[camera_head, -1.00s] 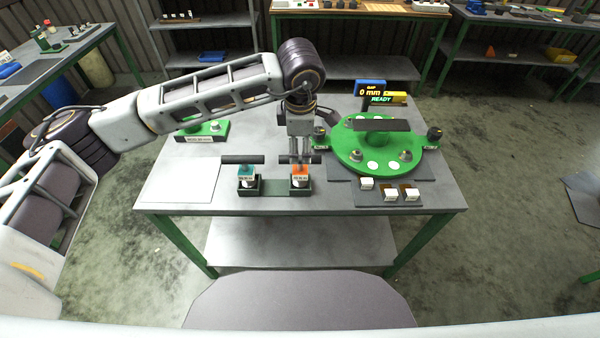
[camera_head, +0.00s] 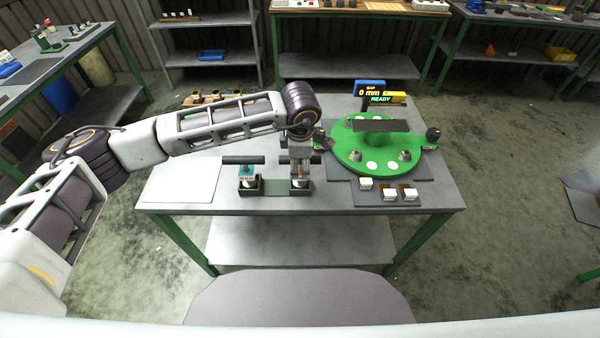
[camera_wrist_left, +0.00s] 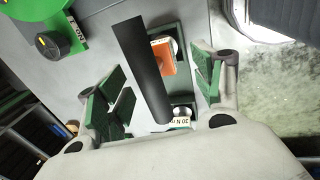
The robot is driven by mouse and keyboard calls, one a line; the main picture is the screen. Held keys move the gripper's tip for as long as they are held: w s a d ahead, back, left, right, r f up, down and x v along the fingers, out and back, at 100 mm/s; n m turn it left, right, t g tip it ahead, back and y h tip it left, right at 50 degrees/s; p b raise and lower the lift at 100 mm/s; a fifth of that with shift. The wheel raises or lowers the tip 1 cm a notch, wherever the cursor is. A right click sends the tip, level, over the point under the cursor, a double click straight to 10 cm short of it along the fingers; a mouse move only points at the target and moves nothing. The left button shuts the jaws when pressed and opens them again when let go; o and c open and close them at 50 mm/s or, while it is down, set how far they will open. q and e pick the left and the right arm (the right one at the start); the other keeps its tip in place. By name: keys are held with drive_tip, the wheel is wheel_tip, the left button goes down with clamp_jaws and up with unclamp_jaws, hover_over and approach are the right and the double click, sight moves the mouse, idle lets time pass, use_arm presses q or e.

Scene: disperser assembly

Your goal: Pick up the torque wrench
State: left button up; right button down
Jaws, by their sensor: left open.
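Two T-handled torque wrenches stand upright in a low green holder (camera_head: 275,188). The left one has a teal body (camera_head: 246,170) and a black bar handle; a teal and white part with a "30 N m" label (camera_wrist_left: 181,122) shows in the left wrist view. The right, orange wrench is mostly hidden by my left gripper (camera_head: 300,173) in the head view. In the left wrist view, the orange body (camera_wrist_left: 160,62) and a long black bar handle (camera_wrist_left: 142,62) lie between the open green-padded fingers (camera_wrist_left: 160,92). The fingers stand apart from the bar on both sides. My right gripper is not in view.
A green round fixture (camera_head: 352,158) with knobs stands right of the wrenches, with a "0 mm READY" display (camera_head: 372,92) behind it. Small white blocks (camera_head: 388,194) lie in front on a grey mat. A pale plate (camera_head: 182,180) covers the table's left side.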

sight(300, 165)
use_arm(q)
drive_tip(key=shift+f, duration=0.1)
drive_tip(key=shift+w+f+p, duration=0.15)
drive_tip(key=shift+f+p, duration=0.2)
drive_tip(key=shift+f, duration=0.25)
drive_tip(key=f, duration=0.1)
drive_tip(key=w+f+p, duration=0.1)
drive_tip(key=f, duration=0.1)
drive_tip(key=shift+f, duration=0.3)
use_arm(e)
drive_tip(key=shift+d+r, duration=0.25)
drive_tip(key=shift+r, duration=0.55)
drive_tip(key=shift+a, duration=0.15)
use_arm(q)
drive_tip(key=shift+c, duration=0.4)
drive_tip(key=c, duration=1.2)
drive_tip(key=shift+c, duration=0.8)
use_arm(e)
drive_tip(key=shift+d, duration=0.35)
